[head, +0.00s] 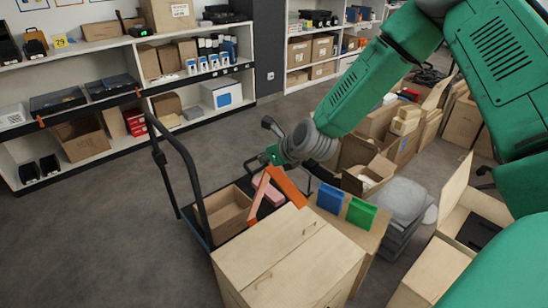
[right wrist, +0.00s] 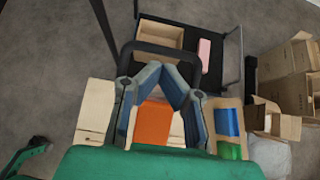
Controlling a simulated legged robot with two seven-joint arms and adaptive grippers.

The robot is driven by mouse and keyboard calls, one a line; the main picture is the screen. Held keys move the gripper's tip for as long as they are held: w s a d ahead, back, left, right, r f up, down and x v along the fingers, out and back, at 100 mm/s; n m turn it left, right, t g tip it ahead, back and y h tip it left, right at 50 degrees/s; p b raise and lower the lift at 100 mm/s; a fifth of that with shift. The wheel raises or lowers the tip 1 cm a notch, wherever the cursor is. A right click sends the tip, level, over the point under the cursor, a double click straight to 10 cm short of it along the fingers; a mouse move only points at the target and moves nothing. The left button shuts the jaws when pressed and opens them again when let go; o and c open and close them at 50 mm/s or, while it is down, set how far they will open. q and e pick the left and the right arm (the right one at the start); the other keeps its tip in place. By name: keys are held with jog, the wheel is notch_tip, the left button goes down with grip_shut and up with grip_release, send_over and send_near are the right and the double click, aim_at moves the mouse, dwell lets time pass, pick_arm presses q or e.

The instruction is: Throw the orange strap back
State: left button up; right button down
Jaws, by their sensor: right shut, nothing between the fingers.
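The orange strap (head: 289,187) is bent in an angle at the back edge of a tan carton (head: 290,262). One leg runs along the carton's edge and the other hangs down to the left. In the right wrist view the strap (right wrist: 153,122) shows as a wide orange patch between the finger linkages. My right gripper (head: 266,158) is just above and behind the strap's bend. It is shut and empty, with its fingers drawn together in the right wrist view (right wrist: 157,72). I cannot tell whether it touches the strap. My left gripper is not in view.
A black-framed cart (head: 185,165) behind the carton holds an open box (head: 226,212) and a pink item (head: 268,191). Blue (head: 330,198) and green (head: 361,213) pieces lie to the right. Open cartons crowd the right; the floor (head: 90,240) at left is clear.

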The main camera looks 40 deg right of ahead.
jog(key=shift+x, duration=1.25)
jog(key=shift+w+f, duration=0.1)
jog(key=shift+d, duration=0.15)
